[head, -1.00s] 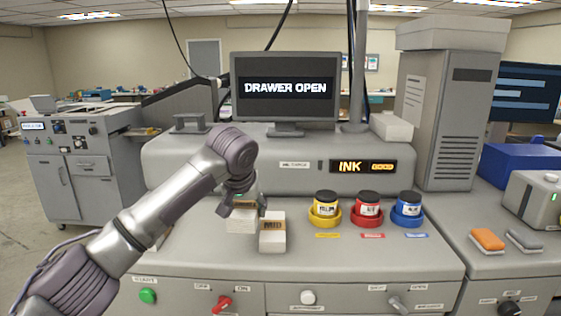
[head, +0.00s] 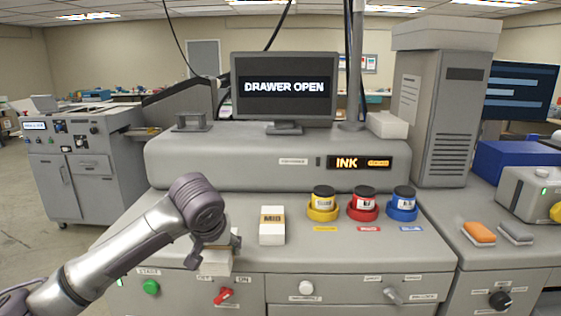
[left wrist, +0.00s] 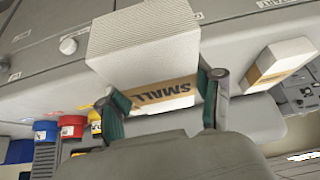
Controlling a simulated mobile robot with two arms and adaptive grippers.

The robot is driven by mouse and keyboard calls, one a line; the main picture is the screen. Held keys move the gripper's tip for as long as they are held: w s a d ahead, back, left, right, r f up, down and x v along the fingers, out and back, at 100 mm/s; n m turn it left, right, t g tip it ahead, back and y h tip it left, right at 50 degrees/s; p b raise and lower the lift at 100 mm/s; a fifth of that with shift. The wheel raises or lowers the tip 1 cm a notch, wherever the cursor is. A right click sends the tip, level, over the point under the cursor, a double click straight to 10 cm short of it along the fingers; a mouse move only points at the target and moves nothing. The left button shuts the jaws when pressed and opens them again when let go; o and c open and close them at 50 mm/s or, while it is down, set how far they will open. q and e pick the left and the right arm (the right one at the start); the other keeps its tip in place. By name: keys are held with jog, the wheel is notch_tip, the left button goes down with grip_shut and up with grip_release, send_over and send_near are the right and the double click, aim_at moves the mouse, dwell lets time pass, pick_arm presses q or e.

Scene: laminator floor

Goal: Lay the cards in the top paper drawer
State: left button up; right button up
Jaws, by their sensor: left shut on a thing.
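My left gripper (head: 222,243) is shut on a white block of cards (head: 215,263), held at the front edge of the machine's worktop. In the left wrist view the fingers (left wrist: 165,92) grip the cards (left wrist: 145,40) across a tan band reading "SMALL". A second white block with a tan band reading "MID" (head: 272,225) stands on the worktop, right of the gripper; it also shows in the left wrist view (left wrist: 275,66). The monitor (head: 284,88) reads "DRAWER OPEN". I cannot make out an open drawer in these views. My right gripper is out of view.
Yellow (head: 322,203), red (head: 363,203) and blue (head: 401,204) ink pots stand in cups on the worktop's right. The front panel holds a green button (head: 151,287), a red switch (head: 223,296) and a white knob (head: 306,288). An orange pad (head: 479,233) lies farther right.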

pick_arm(q)
jog(key=s+a+f, duration=0.2)
jog(key=s+f, duration=0.2)
jog(key=s, duration=0.5)
jog(key=s+a+f, duration=0.3)
jog(key=s+f, duration=0.1)
jog(key=s, duration=0.5)
jog(key=shift+a+f, duration=0.25)
jog(key=shift+a, duration=0.1)
